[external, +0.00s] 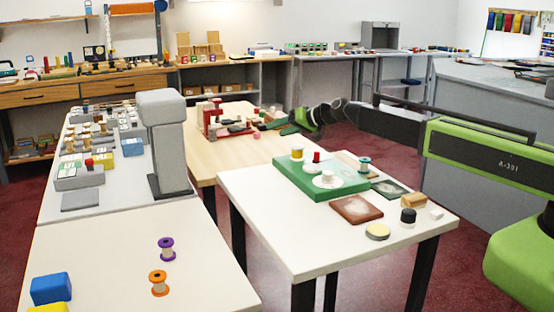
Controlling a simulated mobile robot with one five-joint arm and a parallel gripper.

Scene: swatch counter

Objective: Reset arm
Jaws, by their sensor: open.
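My arm reaches in from the right in the external view. Its dark links extend level to the left over the far side of the white table (255,210). My gripper (292,124) is at the arm's far end, near the right edge of the wooden table (262,150). It is open, and I see nothing held in it. It is small and dark here, so the fingertips are hard to make out. I cannot tell how high it is above the wooden table.
A green board (318,192) with spools stands on the white table, with a brown tile (356,209) beside it. A red rack (209,118) is left of my gripper on the wooden table. A grey column (165,140) stands on the left counter, with an orange spool (158,283) nearer.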

